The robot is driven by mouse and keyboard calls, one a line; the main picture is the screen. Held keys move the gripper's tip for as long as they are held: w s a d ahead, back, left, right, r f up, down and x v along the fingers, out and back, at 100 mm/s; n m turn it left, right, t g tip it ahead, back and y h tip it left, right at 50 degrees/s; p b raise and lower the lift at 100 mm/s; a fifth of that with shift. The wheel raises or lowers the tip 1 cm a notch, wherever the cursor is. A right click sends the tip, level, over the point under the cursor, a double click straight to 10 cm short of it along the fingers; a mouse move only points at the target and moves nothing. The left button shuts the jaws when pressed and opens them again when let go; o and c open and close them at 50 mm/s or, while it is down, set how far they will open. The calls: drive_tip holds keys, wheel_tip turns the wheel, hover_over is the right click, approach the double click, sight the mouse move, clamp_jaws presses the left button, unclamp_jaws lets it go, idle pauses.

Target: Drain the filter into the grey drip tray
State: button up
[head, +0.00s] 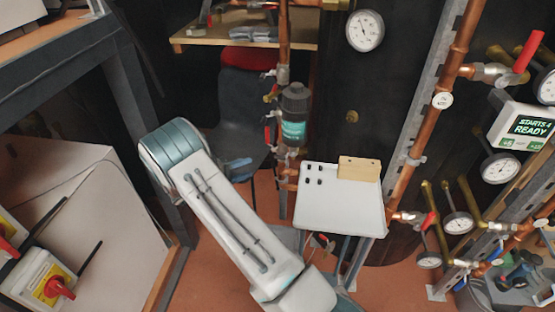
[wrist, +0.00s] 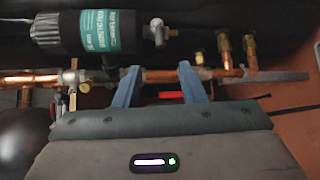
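The filter (head: 294,115) is a black canister with a teal label, upright on the copper pipework in the head view. In the wrist view the filter (wrist: 85,32) appears sideways, with a small metal valve (wrist: 158,32) at its right end. My gripper (wrist: 160,66) is open, its two blue fingers apart with a copper pipe and a red handle (wrist: 171,95) seen beyond and between them. I see nothing held. In the head view a blue finger (head: 238,168) shows left of and below the filter. I cannot make out a grey drip tray with certainty.
A pale flat board (head: 340,210) with a wooden block (head: 359,168) stands right of and below the filter. Pipes, gauges and a red-handled valve (head: 529,51) crowd the right. A wooden shelf (head: 245,31) is behind. A grey frame (head: 60,60) stands left.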

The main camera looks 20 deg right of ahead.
sight(275, 158)
drive_tip(key=p+x, duration=0.1)
drive_tip(key=x, duration=1.2)
drive_tip(key=shift+w+d+f, duration=0.15)
drive_tip(key=shift+w+d, duration=0.05)
drive_tip(key=shift+d, duration=0.15)
clamp_jaws()
